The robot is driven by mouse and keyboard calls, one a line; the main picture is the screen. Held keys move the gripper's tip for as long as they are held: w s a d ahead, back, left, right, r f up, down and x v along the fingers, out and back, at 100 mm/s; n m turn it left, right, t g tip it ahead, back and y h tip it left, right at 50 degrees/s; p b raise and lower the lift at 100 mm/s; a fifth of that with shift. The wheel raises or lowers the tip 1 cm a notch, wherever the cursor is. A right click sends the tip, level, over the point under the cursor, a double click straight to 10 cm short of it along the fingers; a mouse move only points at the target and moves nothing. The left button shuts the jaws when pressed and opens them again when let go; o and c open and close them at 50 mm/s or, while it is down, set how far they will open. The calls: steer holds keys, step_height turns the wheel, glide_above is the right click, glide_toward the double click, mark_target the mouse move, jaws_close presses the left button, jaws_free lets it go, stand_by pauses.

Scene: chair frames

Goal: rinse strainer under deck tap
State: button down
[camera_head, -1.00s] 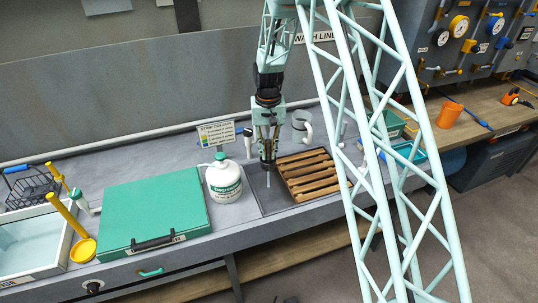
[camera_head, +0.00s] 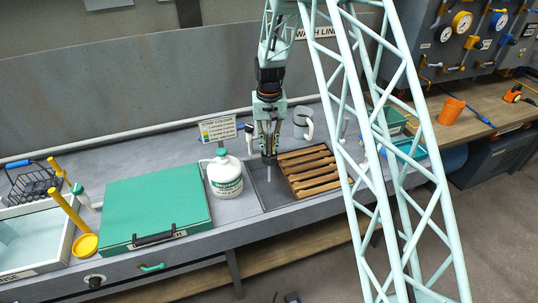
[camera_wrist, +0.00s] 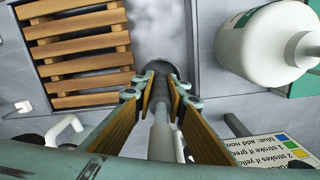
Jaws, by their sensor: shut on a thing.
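My gripper (camera_head: 268,150) points down over the dark inset basin (camera_head: 275,192) at the middle of the bench. Its fingers are shut on a pale grey rod (camera_wrist: 162,110), which stretches past the fingertips to a dark round end in the wrist view. I cannot tell whether this rod is the tap or part of a tool. A yellow round-bowled tool (camera_head: 85,245) with a long handle leans against the white basin at the left. A black wire basket (camera_head: 32,186) with a blue handle stands behind it. I cannot tell which one is the strainer.
A slatted wooden rack (camera_head: 310,170) lies right of my gripper. A white jug (camera_head: 225,177) and a small sign (camera_head: 218,130) stand close on its left. A green case (camera_head: 155,210) and a water-filled white basin (camera_head: 30,240) are farther left. A grey mug (camera_head: 303,122) stands behind the rack.

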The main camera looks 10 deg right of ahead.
steer(key=shift+d, duration=0.6)
stand_by(0.3)
steer(key=shift+s, duration=0.1)
steer(key=s+b, duration=0.2)
steer(key=s, duration=0.5)
steer(key=shift+s+a+b, duration=0.25)
steer(key=shift+s+b, duration=0.15)
stand_by(0.8)
stand_by(1.3)
steer(key=shift+s+r, duration=0.1)
steer(key=s+r, duration=0.4)
steer(key=shift+s+a, duration=0.15)
steer(key=shift+s, duration=0.25)
stand_by(0.7)
steer(key=shift+w+f, duration=0.15)
steer(key=shift+f, duration=0.05)
stand_by(0.6)
steer(key=w+n+b, duration=0.1)
steer(key=b, duration=0.2)
steer(key=w+n+b, duration=0.1)
steer(key=w+b, duration=0.1)
steer(key=b, duration=0.1)
steer(key=shift+w+a+f+b, duration=0.15)
steer(key=shift+a+f+b, duration=0.05)
steer(key=shift+a+b, duration=0.2)
